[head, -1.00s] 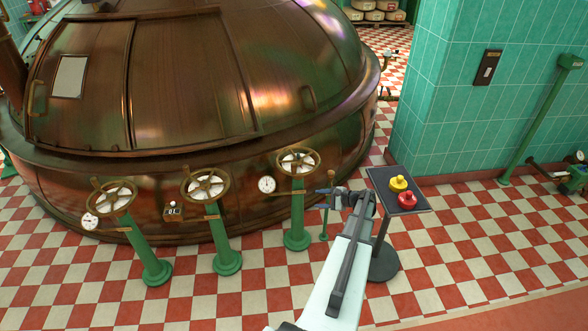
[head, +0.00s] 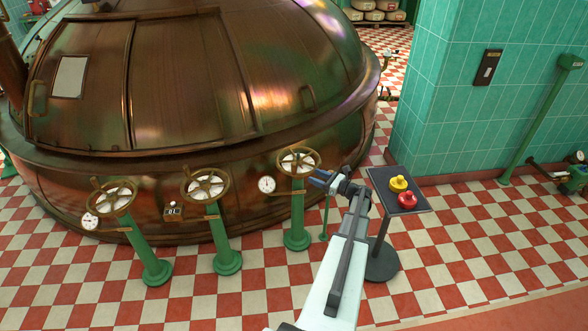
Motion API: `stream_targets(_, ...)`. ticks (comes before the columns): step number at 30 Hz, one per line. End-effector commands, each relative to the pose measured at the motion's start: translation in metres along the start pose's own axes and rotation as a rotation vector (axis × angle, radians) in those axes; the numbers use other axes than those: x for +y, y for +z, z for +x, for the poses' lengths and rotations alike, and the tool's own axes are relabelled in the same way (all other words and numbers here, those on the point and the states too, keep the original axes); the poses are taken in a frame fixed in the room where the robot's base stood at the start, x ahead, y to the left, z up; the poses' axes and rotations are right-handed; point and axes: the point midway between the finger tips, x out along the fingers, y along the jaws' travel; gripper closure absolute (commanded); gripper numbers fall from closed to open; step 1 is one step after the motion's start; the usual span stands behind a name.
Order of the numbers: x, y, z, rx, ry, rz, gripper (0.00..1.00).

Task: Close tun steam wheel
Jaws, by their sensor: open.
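Three brass handwheels with white centres stand on green pedestals in front of a large copper vessel (head: 190,90): a left wheel (head: 114,197), a middle wheel (head: 206,185) and a right wheel (head: 299,161). I cannot read which one is the tun steam wheel. Each wheel has a small knob sticking up from its rim.
A dark stand with a yellow button (head: 399,183) and a red button (head: 407,200) is close to the right of my arm. Round gauges (head: 266,184) and a small counter box (head: 173,210) are by the wheels. A teal tiled pillar (head: 455,90) rises behind. Checkered floor is open at right.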

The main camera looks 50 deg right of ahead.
Motion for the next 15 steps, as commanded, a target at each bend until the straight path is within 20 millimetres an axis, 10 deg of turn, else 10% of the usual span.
stream_targets(15, -0.001, 0.000, 0.089, 0.000, 0.001, -0.003, 0.48)
